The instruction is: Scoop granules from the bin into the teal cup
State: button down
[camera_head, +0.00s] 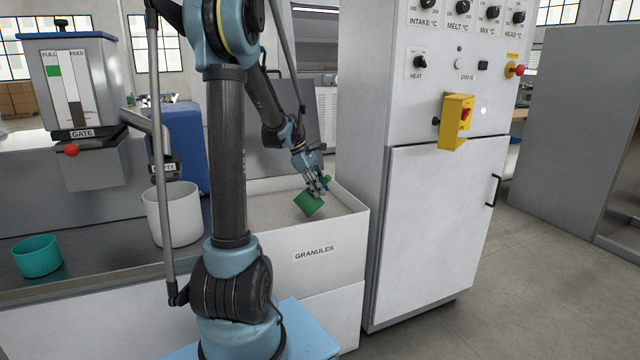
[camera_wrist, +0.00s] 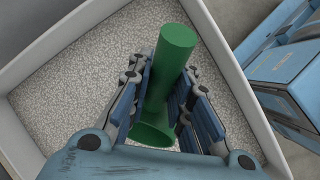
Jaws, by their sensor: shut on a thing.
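My gripper (camera_head: 318,186) is shut on a green scoop (camera_head: 309,203) and holds it over the granule bin (camera_head: 318,252). In the wrist view the green scoop (camera_wrist: 172,62) lies between the finger pads of my gripper (camera_wrist: 165,105). The scoop is tilted in the head view; I cannot tell whether it holds granules or touches them. Pale granules (camera_wrist: 95,75) cover the bin's floor. The teal cup (camera_head: 38,256) stands on the dark counter at the far left, well away from my gripper.
A white pot (camera_head: 173,214) stands between the teal cup and the bin. A hopper with a red knob (camera_head: 71,150) rises behind the cup. A tall white control cabinet (camera_head: 430,200) stands close to the bin's right. Bin walls surround the granules.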

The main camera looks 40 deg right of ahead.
aim_at(326, 178)
jog(key=shift+w+a+f+g+h, duration=0.1)
jog(key=shift+w+f+g+h, duration=0.15)
jog(key=shift+f, duration=0.4)
jog(key=shift+w+a+f+g+h, duration=0.15)
jog(key=shift+f+g, duration=0.2)
jog(key=shift+f, duration=3.35)
jog(key=shift+r, duration=3.85)
jog(key=shift+s+d+r+t+y, duration=0.2)
jog(key=shift+s+r+t+y, duration=0.1)
jog(key=shift+s+r+t, duration=0.15)
jog(key=s+r+t+y, duration=0.1)
jog(key=t, duration=0.1)
jog(key=s+d+t+y, duration=0.1)
jog(key=t, duration=0.1)
jog(key=shift+r, duration=0.35)
jog(key=shift+d+r+m+t+y, duration=0.15)
jog(key=shift+r+t+y, duration=0.35)
jog(key=shift+t, duration=0.5)
jog(key=shift+a+r+m+t+y, duration=0.1)
jog(key=shift+r+m+t+y, duration=0.2)
jog(key=shift+r+t, duration=0.55)
jog(key=shift+s+f, duration=0.1)
jog(key=shift+f, duration=0.05)
